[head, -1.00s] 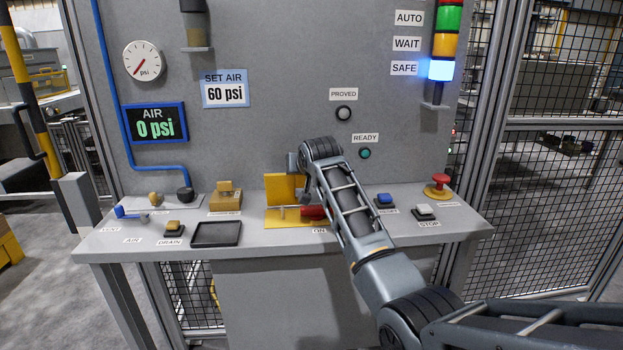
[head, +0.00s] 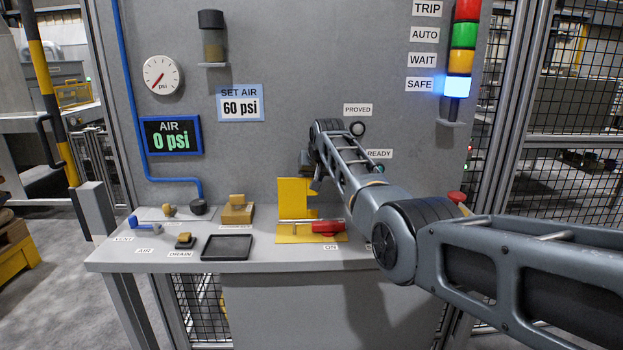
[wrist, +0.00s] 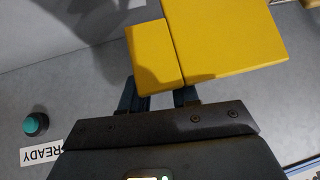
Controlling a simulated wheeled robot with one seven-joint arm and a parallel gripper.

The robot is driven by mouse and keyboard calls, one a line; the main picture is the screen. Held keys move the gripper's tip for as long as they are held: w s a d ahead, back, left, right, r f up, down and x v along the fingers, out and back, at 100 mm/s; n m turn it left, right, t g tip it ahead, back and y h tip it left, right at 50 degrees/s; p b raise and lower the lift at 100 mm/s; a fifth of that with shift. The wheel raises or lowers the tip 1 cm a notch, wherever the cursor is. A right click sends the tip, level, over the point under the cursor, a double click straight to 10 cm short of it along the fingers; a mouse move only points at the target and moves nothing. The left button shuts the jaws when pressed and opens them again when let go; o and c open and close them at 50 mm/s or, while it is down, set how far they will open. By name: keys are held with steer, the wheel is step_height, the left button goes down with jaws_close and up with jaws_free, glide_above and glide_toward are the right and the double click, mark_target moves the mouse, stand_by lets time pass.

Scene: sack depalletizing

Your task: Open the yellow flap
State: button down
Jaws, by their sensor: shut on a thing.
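The yellow flap (head: 292,197) stands upright on its yellow base plate (head: 290,238) on the console. In the wrist view the flap's broad panel (wrist: 222,38) fills the top, with a smaller yellow tab (wrist: 153,55) beside it. My gripper (head: 313,184) is at the right edge of the flap. In the wrist view my gripper (wrist: 158,92) has its two dark fingers on either side of the tab's lower end, shut on it. A red handle (head: 326,227) lies on the base plate below, by the ON label. The fingertips are small in the head view.
The grey panel (head: 260,150) rises behind. A red button (head: 457,197) is partly hidden by my arm.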

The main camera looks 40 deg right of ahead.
steer(key=shift+s+f, duration=0.25)
steer(key=shift+f, duration=0.45)
steer(key=c, duration=1)
jaws_free()
steer(key=shift+w+d+r, duration=0.1)
steer(key=shift+r, duration=0.15)
steer(key=shift+r, duration=0.2)
steer(key=shift+r, duration=0.2)
steer(key=shift+v, duration=3.55)
steer(key=shift+f, duration=0.1)
